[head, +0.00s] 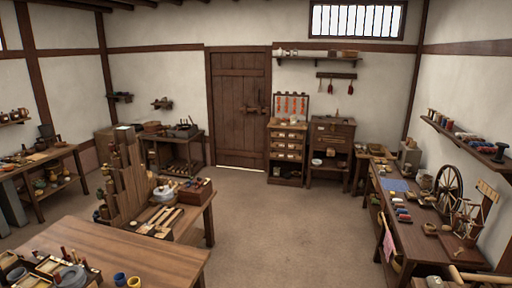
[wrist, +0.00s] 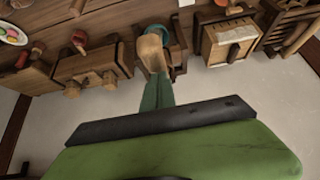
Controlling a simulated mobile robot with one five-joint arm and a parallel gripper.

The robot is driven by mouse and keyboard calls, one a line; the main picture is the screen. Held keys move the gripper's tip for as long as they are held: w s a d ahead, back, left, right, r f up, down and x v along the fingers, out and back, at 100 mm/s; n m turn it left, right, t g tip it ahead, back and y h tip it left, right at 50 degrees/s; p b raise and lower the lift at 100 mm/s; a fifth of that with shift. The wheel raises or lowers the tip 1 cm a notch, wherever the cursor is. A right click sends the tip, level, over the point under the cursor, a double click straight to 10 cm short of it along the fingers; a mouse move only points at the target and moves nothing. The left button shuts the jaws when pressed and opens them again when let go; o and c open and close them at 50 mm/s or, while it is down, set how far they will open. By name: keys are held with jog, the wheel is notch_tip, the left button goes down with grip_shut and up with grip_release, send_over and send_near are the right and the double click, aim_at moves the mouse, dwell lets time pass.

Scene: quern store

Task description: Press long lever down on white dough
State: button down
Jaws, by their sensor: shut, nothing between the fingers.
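In the wrist view my gripper (wrist: 158,84) is shut, its narrow teal fingers together. A rounded tan wooden piece (wrist: 152,52) shows at their tips; I cannot tell whether it touches them or lies beyond. Beside it on the left is a wooden block-like device (wrist: 92,68) with stubby projections at a wooden bench. I cannot make out a long lever or white dough for certain in either view. My gripper does not show in the head view.
In the wrist view a wooden box (wrist: 228,42) is right of the fingers, with pale floor below. In the head view the floor (head: 290,225) is clear between the front table (head: 150,255) and the right bench (head: 425,232). A door (head: 238,105) is at the back.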

jog(key=shift+f, duration=0.15)
jog(key=shift+w+a+f+b, duration=0.1)
jog(key=shift+a+f+b, duration=0.1)
jog(key=shift+f+b, duration=0.1)
jog(key=shift+a+f, duration=0.1)
jog(key=shift+a+f+b, duration=0.1)
jog(key=shift+f+b, duration=0.1)
jog(key=shift+b, duration=0.15)
jog(key=shift+a+f+b, duration=0.2)
jog(key=shift+f+b, duration=0.15)
jog(key=shift+w+f, duration=0.1)
jog(key=shift+a+f+b, duration=0.2)
jog(key=shift+f+b, duration=0.05)
jog(key=shift+b, duration=0.1)
jog(key=shift+f, duration=0.15)
